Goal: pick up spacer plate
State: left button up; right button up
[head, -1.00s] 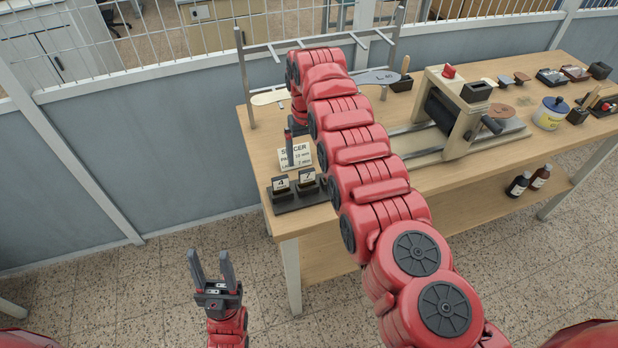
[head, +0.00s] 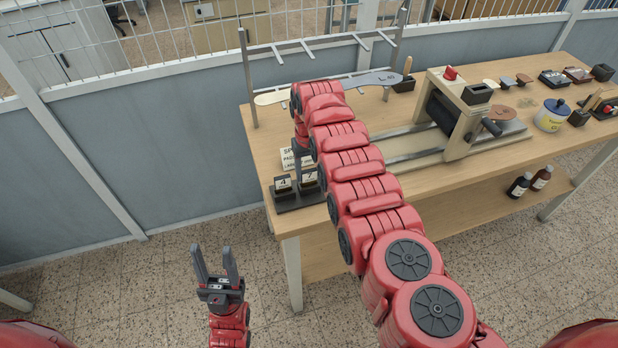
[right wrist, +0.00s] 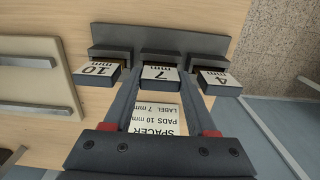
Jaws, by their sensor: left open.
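The spacer plates are dark blocks with white labels, standing in a dark holder (head: 297,199) at the table's left front. The 4 mm plate (head: 283,184) and the 7 mm plate (head: 309,176) show in the head view. In the right wrist view the 10 mm (right wrist: 98,70), 7 mm (right wrist: 160,73) and 4 mm (right wrist: 220,78) plates stand in a row. My right gripper (right wrist: 160,80) is open, its fingers on either side of the 7 mm plate; contact is unclear. My left gripper (head: 217,263) is open and empty, away from the table.
A card (right wrist: 153,119) reads spacer, pads 10 mm, label 7 mm. A metal rack (head: 248,80) stands behind my right arm. A press (head: 455,110) stands mid-table, with a pot (head: 552,116) at the right. Bottles (head: 518,186) stand on the lower shelf.

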grip_shut()
jog(key=shift+w+r, duration=0.1)
